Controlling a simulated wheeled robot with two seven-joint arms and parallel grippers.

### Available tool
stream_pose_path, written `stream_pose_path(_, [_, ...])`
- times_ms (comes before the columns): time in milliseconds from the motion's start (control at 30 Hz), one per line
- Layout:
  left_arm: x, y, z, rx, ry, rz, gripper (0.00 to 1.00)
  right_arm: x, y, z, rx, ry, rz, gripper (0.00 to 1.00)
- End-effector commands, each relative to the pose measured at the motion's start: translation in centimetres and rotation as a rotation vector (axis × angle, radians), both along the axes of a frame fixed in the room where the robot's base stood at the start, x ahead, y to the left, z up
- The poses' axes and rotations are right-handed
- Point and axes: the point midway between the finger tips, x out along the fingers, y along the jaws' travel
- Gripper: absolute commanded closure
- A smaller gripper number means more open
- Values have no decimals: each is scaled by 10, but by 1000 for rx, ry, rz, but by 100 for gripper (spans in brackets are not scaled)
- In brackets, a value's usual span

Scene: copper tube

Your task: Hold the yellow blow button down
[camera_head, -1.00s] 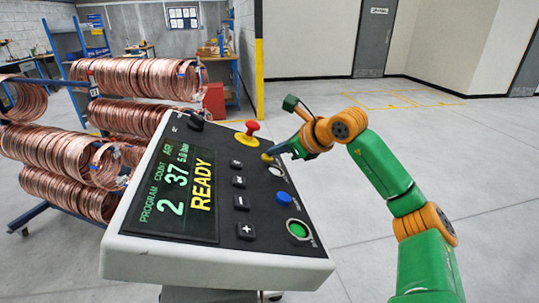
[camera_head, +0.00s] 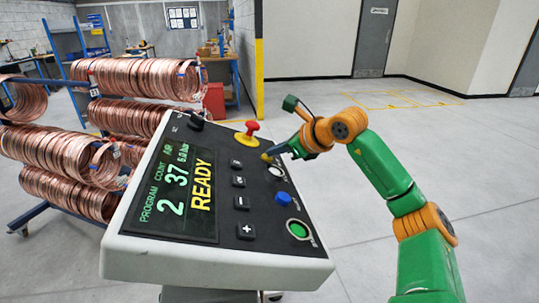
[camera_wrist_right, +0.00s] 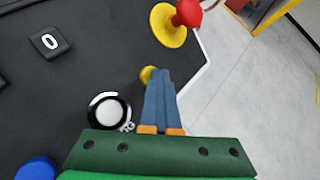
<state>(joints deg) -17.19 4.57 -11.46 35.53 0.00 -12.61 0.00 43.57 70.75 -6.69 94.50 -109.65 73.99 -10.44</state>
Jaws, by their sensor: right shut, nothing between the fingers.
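The yellow blow button (camera_head: 266,157) is a small round button near the far right edge of the control panel (camera_head: 228,215). It also shows in the right wrist view (camera_wrist_right: 147,73), partly hidden by my fingertips. My right gripper (camera_head: 275,153) is shut and empty, and its fingertips are at the button. In the right wrist view the closed blue fingers (camera_wrist_right: 158,75) overlap the button's lower right side. I cannot tell how far the button is pressed in. My left gripper is not in view.
A red emergency knob on a yellow base (camera_head: 248,133) stands just beyond the button. A white button (camera_head: 276,171), a blue button (camera_head: 283,199) and a green button (camera_head: 298,230) line the right edge. Copper coils (camera_head: 70,150) sit on a rack at left. The floor at right is clear.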

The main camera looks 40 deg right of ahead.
Motion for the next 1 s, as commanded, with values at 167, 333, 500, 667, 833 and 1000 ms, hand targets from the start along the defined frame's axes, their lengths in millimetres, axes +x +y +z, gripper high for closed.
stream_pose_path(167, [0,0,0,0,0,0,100,0,1,-2,1,4,2,100])
stream_pose_path(333, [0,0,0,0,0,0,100,0,1,-2,1,4,2,100])
stream_pose_path(500, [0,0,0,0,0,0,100,0,1,-2,1,4,2,100])
stream_pose_path(667, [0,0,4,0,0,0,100,0,-1,3,1,4,2,100])
stream_pose_path(833, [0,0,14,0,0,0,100,-1,-4,14,1,2,1,100])
stream_pose_path(1000, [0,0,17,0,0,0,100,-2,-7,18,0,1,0,100])
